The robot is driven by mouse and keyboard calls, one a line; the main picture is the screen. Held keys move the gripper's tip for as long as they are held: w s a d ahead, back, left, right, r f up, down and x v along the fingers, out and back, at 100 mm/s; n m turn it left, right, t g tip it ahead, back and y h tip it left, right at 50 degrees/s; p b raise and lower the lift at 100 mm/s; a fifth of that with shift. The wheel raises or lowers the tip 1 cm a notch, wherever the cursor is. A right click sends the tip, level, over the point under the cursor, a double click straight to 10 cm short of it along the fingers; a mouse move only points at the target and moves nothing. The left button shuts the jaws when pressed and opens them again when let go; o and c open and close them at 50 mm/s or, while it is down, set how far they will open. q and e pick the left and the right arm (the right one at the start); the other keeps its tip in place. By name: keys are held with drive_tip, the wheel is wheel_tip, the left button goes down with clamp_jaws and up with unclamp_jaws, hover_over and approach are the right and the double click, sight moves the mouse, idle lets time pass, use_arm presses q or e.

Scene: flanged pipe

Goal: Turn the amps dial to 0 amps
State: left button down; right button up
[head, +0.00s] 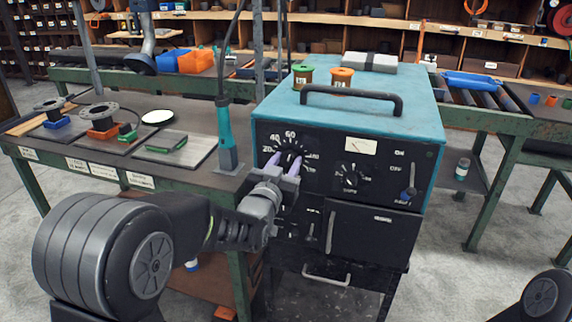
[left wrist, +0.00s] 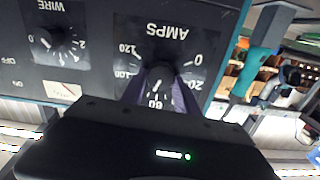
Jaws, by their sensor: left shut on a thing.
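The welder (head: 345,200) is a teal-topped box with a black front panel. Its amps dial (head: 289,153) is at the panel's upper left, with 20, 40 and 60 readable in the head view. My left gripper (head: 283,165) is in front of it, its purple fingers shut on the dial's knob. In the left wrist view the dial (left wrist: 160,72) appears upside down, with the fingers on either side of the knob. The 0 mark is at the right of the scale there. My right gripper is not in view.
The wire dial (head: 352,179) and a meter (head: 361,146) are right of the amps dial. A handle (head: 352,97) and two spools sit on the welder's top. A teal torch (head: 225,135) stands at the left, on a workbench (head: 60,145) holding flanges and plates.

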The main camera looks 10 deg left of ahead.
use_arm(q)
drive_tip(key=shift+f+n+b, duration=0.2)
drive_tip(key=shift+n+b, duration=0.2)
drive_tip(key=shift+b, duration=0.2)
drive_tip(key=n+b, duration=0.3)
drive_tip(key=b, duration=0.1)
drive_tip(key=n+b, duration=0.4)
drive_tip(key=b, duration=0.1)
drive_tip(key=n+b, duration=0.4)
drive_tip(key=b, duration=0.1)
drive_tip(key=shift+a+f, duration=0.2)
drive_tip(key=shift+f, duration=0.05)
drive_tip(key=shift+n+b, duration=0.35)
drive_tip(key=shift+n, duration=0.15)
drive_tip(key=n+b, duration=0.2)
drive_tip(key=n, duration=0.1)
drive_tip(key=shift+n+b, duration=0.3)
drive_tip(key=shift+b, duration=0.1)
drive_tip(key=n+b, duration=0.1)
drive_tip(key=n, duration=0.1)
drive_tip(key=shift+n+b, duration=0.3)
drive_tip(key=shift+b, duration=0.05)
drive_tip(key=n+b, duration=0.2)
drive_tip(key=n, duration=0.2)
drive_tip(key=shift+n, duration=0.3)
drive_tip(key=n+b, duration=0.2)
drive_tip(key=n, duration=0.2)
drive_tip(key=shift+d, duration=0.1)
drive_tip(key=shift+r, duration=0.1)
